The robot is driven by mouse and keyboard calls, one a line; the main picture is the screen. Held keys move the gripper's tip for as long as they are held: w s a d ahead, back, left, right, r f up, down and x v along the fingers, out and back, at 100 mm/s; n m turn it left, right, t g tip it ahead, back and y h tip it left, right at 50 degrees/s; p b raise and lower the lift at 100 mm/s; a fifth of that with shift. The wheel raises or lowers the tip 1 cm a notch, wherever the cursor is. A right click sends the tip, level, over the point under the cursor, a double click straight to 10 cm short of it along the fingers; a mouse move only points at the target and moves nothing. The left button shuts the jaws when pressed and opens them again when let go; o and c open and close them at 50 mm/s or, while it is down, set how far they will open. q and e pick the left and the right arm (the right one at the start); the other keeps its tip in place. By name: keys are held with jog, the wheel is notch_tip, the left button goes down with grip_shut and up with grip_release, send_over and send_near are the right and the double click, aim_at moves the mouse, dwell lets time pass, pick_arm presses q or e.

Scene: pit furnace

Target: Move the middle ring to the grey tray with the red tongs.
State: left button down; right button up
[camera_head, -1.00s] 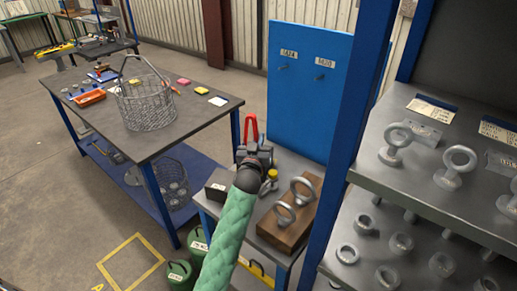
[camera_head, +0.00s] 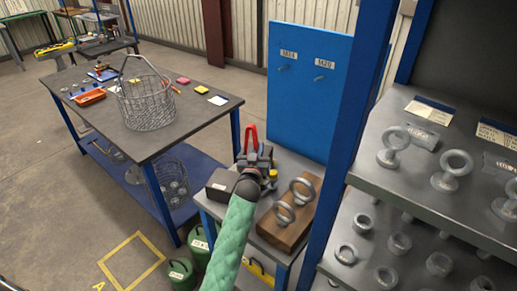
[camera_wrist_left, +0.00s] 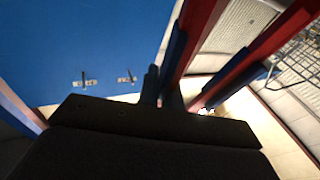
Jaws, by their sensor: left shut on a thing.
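My left gripper (camera_head: 254,158) is shut on the red tongs (camera_head: 251,137), above the small side table. The tongs point up and away from the gripper in the head view. In the left wrist view, the red arms of the tongs (camera_wrist_left: 199,25) spread apart beyond my gripper (camera_wrist_left: 163,88). Two grey eye-bolt rings stand on a wooden block: a nearer ring (camera_head: 285,204) and a farther ring (camera_head: 308,184). I cannot tell which ring is the middle one, and I cannot make out a grey tray. My right gripper is not in view.
A blue board (camera_head: 310,90) with two hooks stands behind the side table. A blue-posted shelf (camera_head: 385,185) with several eye bolts is at the right. A dark workbench (camera_head: 195,115) at the left holds a wire basket (camera_head: 147,110). Green canisters (camera_head: 181,272) stand on the floor.

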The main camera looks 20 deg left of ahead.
pick_arm(q)
jog(key=shift+f, duration=0.2)
jog(key=c, duration=1.8)
grip_release()
jog(key=shift+o, duration=1.1)
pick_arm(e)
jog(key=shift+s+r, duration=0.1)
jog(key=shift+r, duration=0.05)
pick_arm(q)
jog(key=shift+r, duration=0.2)
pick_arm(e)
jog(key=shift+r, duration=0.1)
